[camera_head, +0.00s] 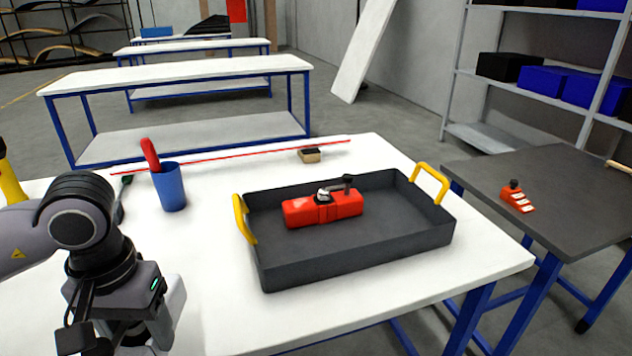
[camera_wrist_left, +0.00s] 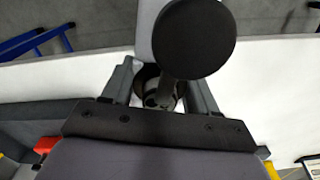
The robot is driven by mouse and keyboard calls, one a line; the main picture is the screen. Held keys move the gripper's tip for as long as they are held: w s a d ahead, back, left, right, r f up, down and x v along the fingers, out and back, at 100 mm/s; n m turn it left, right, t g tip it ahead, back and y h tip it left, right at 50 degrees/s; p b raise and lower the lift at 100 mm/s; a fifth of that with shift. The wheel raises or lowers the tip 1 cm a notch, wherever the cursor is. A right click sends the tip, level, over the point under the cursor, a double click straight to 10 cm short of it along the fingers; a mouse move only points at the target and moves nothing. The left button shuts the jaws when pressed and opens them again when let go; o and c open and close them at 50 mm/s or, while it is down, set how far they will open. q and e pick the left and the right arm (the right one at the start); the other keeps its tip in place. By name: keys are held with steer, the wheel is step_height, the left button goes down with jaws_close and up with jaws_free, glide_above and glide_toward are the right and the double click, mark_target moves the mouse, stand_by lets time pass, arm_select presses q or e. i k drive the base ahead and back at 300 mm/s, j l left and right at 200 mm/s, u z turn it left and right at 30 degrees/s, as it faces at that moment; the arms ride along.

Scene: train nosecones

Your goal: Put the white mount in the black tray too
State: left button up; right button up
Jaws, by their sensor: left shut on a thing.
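The black tray (camera_head: 350,260) with yellow handles stands on the white table. A red block (camera_head: 325,208) with a metal and black-knobbed lever lies inside it. My left gripper (camera_head: 135,338) is low at the left front of the table, left of the tray. In the left wrist view my gripper (camera_wrist_left: 155,95) is shut on the white mount, a pale piece with a grey stem and a large black round knob (camera_wrist_left: 195,38). Much of the mount is hidden by the fingers and knob. A dark tray wall (camera_wrist_left: 40,115) shows at lower left there. My right gripper is not in view.
A blue cup (camera_head: 168,188) with a red-handled tool stands behind my left arm. A small brush-like block (camera_head: 310,155) and a thin red strip lie at the back. A dark side table (camera_head: 570,190) at right holds a small red item (camera_head: 517,198). The tray's right part is clear.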

mark_target(354, 244)
steer(key=i+l, duration=0.25)
steer(key=l, duration=0.15)
steer(key=i+l, duration=0.2)
steer(key=l, duration=0.2)
steer(key=i+l, duration=0.25)
steer(key=l, duration=0.15)
